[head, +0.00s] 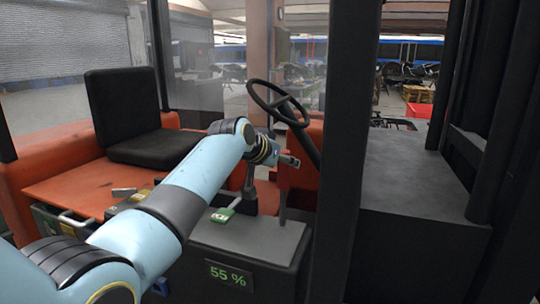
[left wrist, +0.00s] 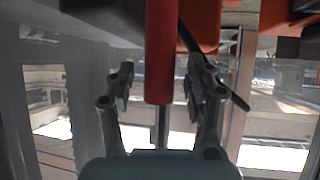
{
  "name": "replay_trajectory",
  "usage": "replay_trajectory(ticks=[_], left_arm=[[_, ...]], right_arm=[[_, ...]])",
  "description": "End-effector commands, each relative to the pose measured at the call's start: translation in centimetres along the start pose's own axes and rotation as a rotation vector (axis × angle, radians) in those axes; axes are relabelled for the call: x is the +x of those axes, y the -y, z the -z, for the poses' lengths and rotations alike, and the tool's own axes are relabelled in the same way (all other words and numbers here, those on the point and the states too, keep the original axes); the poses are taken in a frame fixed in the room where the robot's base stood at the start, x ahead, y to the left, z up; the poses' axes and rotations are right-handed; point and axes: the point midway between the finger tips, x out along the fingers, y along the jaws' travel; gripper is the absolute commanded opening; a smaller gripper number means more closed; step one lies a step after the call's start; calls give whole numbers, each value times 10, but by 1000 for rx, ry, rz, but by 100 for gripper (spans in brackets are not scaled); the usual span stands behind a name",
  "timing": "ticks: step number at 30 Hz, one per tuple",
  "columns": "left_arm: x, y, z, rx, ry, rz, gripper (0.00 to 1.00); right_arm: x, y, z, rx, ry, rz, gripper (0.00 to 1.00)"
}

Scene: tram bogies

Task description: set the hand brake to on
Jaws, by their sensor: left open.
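A lever with a red grip (head: 285,178) stands on the dark console beside the seat, below the steering wheel. It looks like the hand brake. My left gripper (head: 289,160) is at the top of this grip, and its fingers are small and partly hidden in the head view. In the left wrist view my left gripper (left wrist: 160,75) is open, with one finger on each side of the red grip (left wrist: 160,50). A gap shows on both sides of the grip. A thin metal rod shows at the grip's end. My right gripper is not in view.
A steering wheel (head: 278,103) is just above the gripper. A black seat (head: 135,120) is at the left. The console (head: 245,240) bears a "55 %" sign (head: 229,276) and a green tag (head: 222,215). A dark post (head: 345,150) stands right of the lever.

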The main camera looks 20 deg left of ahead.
Motion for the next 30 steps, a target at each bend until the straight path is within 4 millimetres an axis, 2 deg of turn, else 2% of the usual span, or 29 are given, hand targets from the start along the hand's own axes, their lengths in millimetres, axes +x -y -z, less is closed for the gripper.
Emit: replay_trajectory(ticks=[9, 15, 20, 30], left_arm=[[-63, 0, 0, 1, -2, 2, 53], [-92, 0, 0, 1, -1, 1, 53], [-102, 0, 0, 0, 1, 0, 53], [-102, 0, 0, 0, 0, 0, 53]], right_arm=[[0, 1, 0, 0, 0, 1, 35], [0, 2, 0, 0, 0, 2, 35], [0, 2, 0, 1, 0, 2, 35], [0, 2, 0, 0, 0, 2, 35]])
